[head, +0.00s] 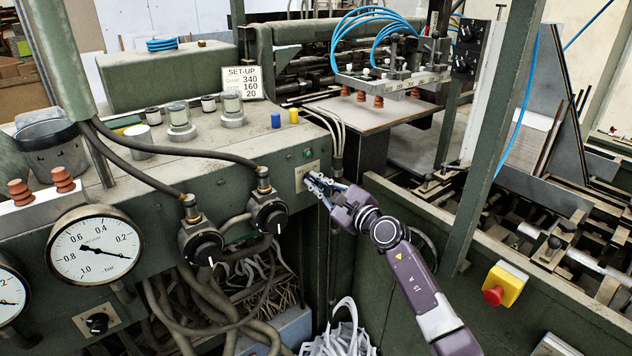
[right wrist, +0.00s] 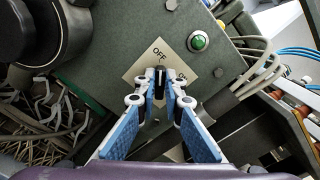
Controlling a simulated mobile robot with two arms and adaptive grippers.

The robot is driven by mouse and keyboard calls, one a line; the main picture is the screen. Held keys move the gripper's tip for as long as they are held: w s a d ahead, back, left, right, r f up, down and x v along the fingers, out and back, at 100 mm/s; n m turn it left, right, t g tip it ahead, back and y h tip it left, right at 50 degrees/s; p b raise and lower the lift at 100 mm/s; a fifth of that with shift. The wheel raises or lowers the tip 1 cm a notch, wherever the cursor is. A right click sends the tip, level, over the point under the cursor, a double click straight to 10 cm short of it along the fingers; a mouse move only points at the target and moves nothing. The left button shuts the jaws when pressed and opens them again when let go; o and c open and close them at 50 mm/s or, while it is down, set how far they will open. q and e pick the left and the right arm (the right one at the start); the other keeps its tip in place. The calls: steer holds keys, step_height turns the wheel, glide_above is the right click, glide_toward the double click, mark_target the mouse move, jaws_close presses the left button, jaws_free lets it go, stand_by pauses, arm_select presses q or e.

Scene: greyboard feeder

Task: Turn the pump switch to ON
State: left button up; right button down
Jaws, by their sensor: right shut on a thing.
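The pump switch is a black knob (right wrist: 160,82) on a pale square plate (right wrist: 143,72) in the right wrist view. The plate reads OFF, and a second label to its right is partly hidden by a fingertip. The knob points up toward OFF. In the head view the plate (head: 300,178) sits at the right end of the green panel's front, and the knob is hidden there. My right gripper (head: 314,184) is at the plate; in the right wrist view its fingertips (right wrist: 160,91) are shut on the knob from both sides. My left gripper is not in view.
A green lamp (right wrist: 198,41) sits above and right of the plate. Two black valve knobs (head: 200,244) with hoses are left of it on the panel. Pale cables (head: 332,125) run down close to its right. A red button on a yellow box (head: 502,284) is at right.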

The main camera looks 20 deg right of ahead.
steer(key=shift+w+d+r+m+p, duration=0.15)
steer(key=shift+m+p, duration=1.05)
steer(key=shift+m, duration=1.7)
steer(key=shift+d+f+m+p, duration=0.1)
steer(key=shift+m+p, duration=1.05)
steer(key=shift+m, duration=1.75)
steer(key=shift+w+d+r+m+p, duration=0.15)
steer(key=shift+m+p, duration=1.05)
steer(key=shift+m, duration=1.7)
steer(key=shift+s, duration=0.1)
steer(key=c, duration=2)
jaws_free()
steer(key=shift+f, duration=0.1)
steer(key=shift+c, duration=0.2)
steer(key=shift+f, duration=0.1)
steer(key=v, duration=1.2)
